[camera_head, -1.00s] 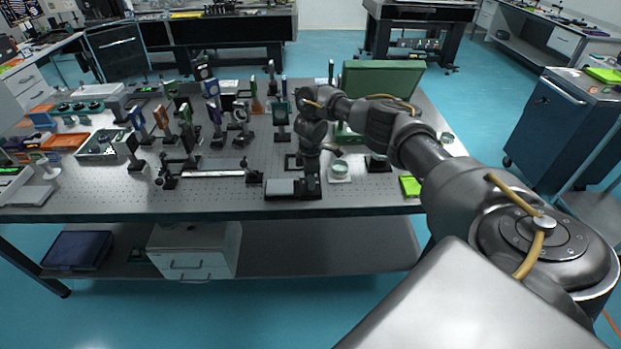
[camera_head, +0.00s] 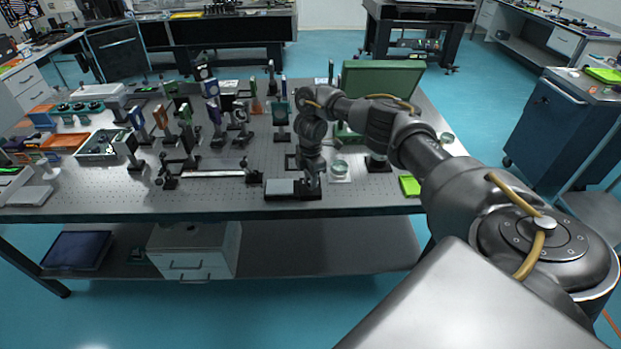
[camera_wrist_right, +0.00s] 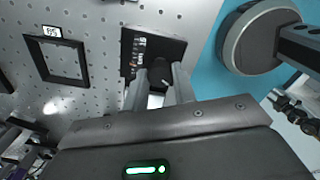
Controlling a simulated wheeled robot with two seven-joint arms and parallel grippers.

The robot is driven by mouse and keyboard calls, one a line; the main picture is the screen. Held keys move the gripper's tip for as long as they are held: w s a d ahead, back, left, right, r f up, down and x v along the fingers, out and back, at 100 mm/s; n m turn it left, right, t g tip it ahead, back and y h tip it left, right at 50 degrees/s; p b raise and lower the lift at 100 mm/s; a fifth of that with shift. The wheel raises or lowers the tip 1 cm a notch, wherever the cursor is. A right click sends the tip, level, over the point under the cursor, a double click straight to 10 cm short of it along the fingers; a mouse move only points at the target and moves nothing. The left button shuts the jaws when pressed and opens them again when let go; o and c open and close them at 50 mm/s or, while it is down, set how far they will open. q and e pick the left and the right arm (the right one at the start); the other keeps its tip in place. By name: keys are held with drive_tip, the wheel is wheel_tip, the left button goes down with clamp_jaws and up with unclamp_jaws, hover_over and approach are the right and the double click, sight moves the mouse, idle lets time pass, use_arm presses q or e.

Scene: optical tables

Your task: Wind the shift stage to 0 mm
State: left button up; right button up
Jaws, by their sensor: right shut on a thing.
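The shift stage, a low black unit with a light grey top block (camera_head: 279,187), sits near the front edge of the optical table. In the right wrist view its dark body (camera_wrist_right: 172,48) lies just beyond my fingertips, with small pale markings along one side. My right gripper (camera_head: 311,188) reaches down to the right end of the stage. In the right wrist view its two fingers (camera_wrist_right: 159,82) straddle a small dark part at the stage, probably its knob, mostly hidden between them. I cannot read the stage's scale. My left gripper is not in view.
A glass dish on a pale square (camera_head: 340,170) stands just right of my gripper. A black square frame (camera_wrist_right: 62,61) with a white label lies beside the stage. Several optic mounts (camera_head: 215,115) stand farther back. A green pad (camera_head: 410,186) lies at the right front.

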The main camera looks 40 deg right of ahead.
drive_tip(key=n, duration=0.6)
drive_tip(key=shift+b, duration=0.4)
drive_tip(key=n+b, duration=0.1)
drive_tip(key=n, duration=0.5)
drive_tip(key=shift+n, duration=0.4)
drive_tip(key=n+b, duration=0.1)
drive_tip(key=n, duration=0.5)
drive_tip(key=shift+f+b, duration=0.1)
drive_tip(key=shift+b, duration=0.25)
drive_tip(key=n+b, duration=0.1)
drive_tip(key=n, duration=0.5)
drive_tip(key=o, duration=1)
drive_tip(key=shift+r, duration=0.2)
